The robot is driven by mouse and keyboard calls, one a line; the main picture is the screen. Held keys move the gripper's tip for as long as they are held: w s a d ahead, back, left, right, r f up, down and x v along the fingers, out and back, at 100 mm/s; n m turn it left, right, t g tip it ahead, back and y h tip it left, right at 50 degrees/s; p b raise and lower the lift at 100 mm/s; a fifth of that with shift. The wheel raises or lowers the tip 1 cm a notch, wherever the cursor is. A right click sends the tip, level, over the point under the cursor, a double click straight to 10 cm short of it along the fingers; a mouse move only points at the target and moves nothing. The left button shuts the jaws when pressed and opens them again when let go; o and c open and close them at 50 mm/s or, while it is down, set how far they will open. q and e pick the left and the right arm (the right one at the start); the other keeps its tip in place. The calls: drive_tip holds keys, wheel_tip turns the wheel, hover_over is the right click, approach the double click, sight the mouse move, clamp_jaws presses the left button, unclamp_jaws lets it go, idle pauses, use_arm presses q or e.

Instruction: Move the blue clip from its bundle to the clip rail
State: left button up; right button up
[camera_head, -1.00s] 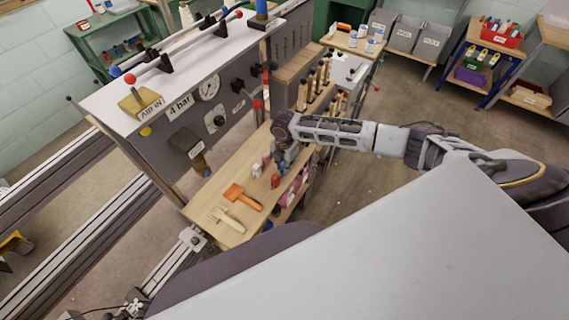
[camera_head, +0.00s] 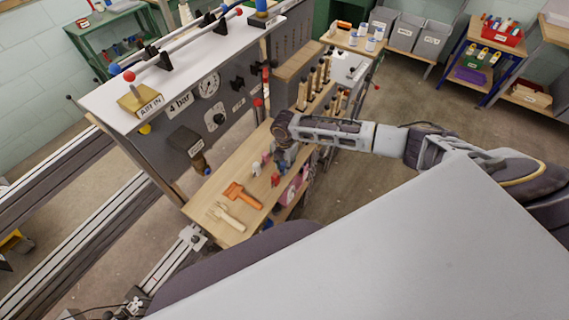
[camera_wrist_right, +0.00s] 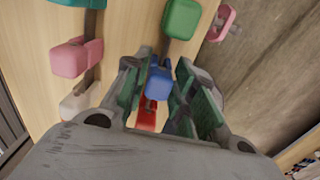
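The blue clip (camera_wrist_right: 158,84) shows in the right wrist view, between the two green-padded fingers of my right gripper (camera_wrist_right: 163,72). The fingers stand close on both sides of it; I cannot tell whether both touch it. A red piece (camera_wrist_right: 147,115) lies just below it in that view, partly hidden by the gripper. In the head view my right gripper (camera_head: 284,160) is low over the wooden bench (camera_head: 232,177), beside a red clip (camera_head: 275,180). The clip rail cannot be made out with certainty. My left gripper is not in view.
In the right wrist view a green clip (camera_wrist_right: 182,18), a pink clip (camera_wrist_right: 76,58) and a pale pink clip (camera_wrist_right: 78,104) stand close by. An orange tool (camera_head: 241,195) and a wooden fork (camera_head: 227,217) lie on the bench. A panel with gauges (camera_head: 208,87) rises behind.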

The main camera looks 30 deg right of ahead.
drive_tip(key=o, duration=0.3)
drive_tip(key=shift+r, duration=6)
drive_tip(key=shift+a, duration=0.1)
